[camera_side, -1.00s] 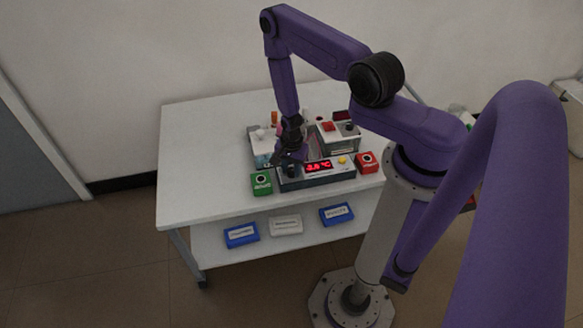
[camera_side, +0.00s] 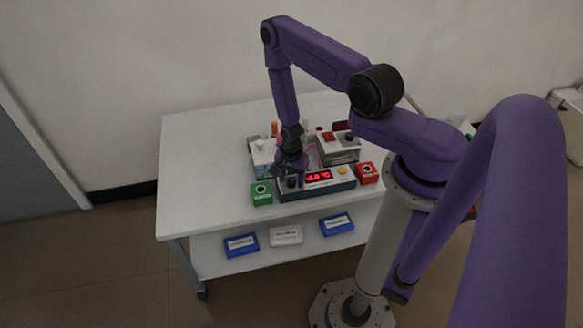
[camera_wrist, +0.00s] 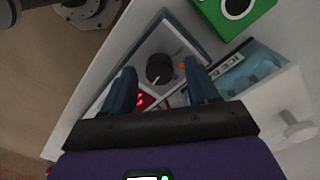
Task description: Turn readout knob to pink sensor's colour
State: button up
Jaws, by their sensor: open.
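The readout box (camera_side: 318,189) is a grey unit with a red lit display (camera_side: 319,176) and a yellow button. Its dark round knob (camera_wrist: 160,68) shows in the wrist view with a light pointer line and small coloured dots beside it, including blue and orange. My gripper (camera_wrist: 163,88) is open, with one blue finger on each side of the knob in that view; I cannot tell whether either touches it. In the side view my gripper (camera_side: 289,170) is over the left end of the readout box. I cannot clearly make out the pink sensor.
A green box (camera_side: 261,193) stands left of the readout and a red box (camera_side: 367,173) right of it. An ice bath (camera_wrist: 243,70) and a white-grey device (camera_side: 339,146) are behind. The table's left side (camera_side: 200,175) is clear.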

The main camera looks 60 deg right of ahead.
aim_at(291, 180)
notch_tip(291, 180, up, 17)
dwell(0.9)
jog(key=shift+r, duration=0.1)
jog(key=s+a+r+n, duration=0.2)
jog(key=a+r+n, duration=1.05)
jog(key=n, duration=0.25)
jog(key=s+a+r+n, duration=0.1)
jog(key=s+r+n, duration=0.4)
jog(key=s+n, duration=0.2)
jog(key=s+a+r+n, duration=0.1)
jog(key=s+r+n, duration=0.5)
jog(key=s, duration=0.4)
jog(key=shift+s+n, duration=0.3)
jog(key=shift+n, duration=0.2)
